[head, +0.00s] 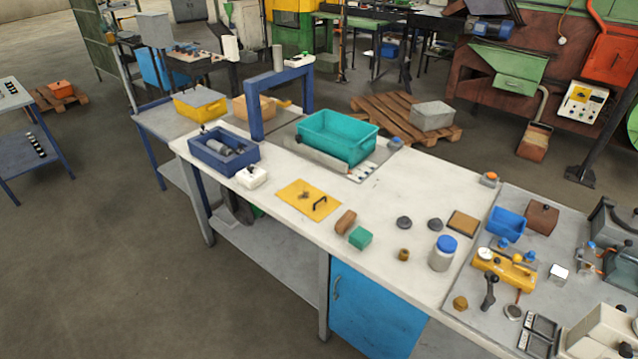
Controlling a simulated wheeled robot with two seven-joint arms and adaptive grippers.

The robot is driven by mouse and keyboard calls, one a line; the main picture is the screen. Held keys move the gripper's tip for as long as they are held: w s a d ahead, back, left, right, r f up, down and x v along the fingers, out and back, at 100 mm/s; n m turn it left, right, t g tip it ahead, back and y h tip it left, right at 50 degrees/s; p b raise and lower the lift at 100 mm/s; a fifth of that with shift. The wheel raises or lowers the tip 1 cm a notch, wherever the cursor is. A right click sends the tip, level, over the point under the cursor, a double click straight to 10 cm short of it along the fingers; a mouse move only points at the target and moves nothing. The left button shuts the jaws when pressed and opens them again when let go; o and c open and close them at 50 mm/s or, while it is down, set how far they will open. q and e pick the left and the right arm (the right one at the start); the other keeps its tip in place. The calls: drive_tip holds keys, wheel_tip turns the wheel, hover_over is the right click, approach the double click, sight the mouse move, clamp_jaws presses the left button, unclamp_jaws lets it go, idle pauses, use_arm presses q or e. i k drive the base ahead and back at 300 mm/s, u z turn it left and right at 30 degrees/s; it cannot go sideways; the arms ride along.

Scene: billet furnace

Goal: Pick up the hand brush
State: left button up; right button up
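No hand brush can be made out for certain. A small brown elongated block (346,221) lies near the front edge of the white worktable (390,205); it may be the brush, but it is too small to tell. It lies just behind and left of a green block (360,237), close to it. Neither of my grippers is in view.
A yellow plate with a black handle (309,200) lies to the left. A teal bin (338,136) and a blue tray with metal parts (224,152) stand farther back. A blue-capped jar (442,253) stands to the right. The table's middle is mostly clear.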

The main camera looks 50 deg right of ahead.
sight(346, 221)
drive_tip(key=z, duration=1)
drive_tip(key=i, duration=1.65)
drive_tip(key=z, duration=3.85)
drive_tip(key=k, duration=1.4)
drive_tip(key=u, duration=0.8)
